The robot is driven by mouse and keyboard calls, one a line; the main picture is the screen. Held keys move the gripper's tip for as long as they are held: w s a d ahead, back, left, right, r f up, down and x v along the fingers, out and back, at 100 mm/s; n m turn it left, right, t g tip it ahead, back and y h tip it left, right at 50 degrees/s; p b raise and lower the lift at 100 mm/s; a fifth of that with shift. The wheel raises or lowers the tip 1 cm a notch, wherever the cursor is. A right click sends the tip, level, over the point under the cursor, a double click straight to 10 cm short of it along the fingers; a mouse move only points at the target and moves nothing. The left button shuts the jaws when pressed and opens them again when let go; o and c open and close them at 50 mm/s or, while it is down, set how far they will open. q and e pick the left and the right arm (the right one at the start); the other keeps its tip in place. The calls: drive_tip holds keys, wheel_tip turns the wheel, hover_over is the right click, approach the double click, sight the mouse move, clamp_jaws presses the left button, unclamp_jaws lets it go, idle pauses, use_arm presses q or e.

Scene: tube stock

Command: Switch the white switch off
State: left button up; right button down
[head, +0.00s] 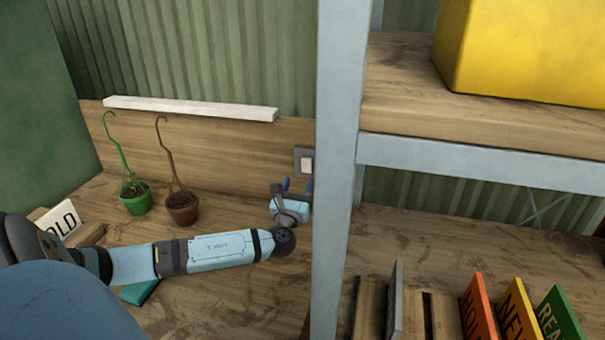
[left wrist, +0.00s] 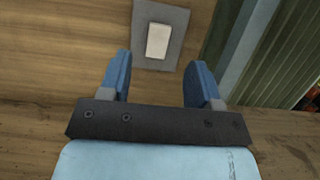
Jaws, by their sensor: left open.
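The white switch (head: 307,164) sits on a grey plate on the wooden back panel, just left of the shelf's upright post. In the left wrist view the white switch (left wrist: 158,40) is ahead of my left gripper, between its fingers and beyond their tips. My left gripper (head: 295,184) is open and empty, just below the switch in the head view; it also shows in the left wrist view (left wrist: 157,72). I see no contact with the switch. Which way the switch is set cannot be told. My right gripper is not in view.
A grey upright post (head: 338,170) stands close to the right of the switch. A green pot (head: 136,203) and a brown pot (head: 183,214) with hooked hangers stand left. A white ledge (head: 190,108) runs above. A yellow box (head: 520,50) sits on the upper right shelf.

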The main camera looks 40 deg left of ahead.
use_arm(q)
drive_tip(key=v, duration=0.6)
drive_tip(key=shift+s, duration=0.15)
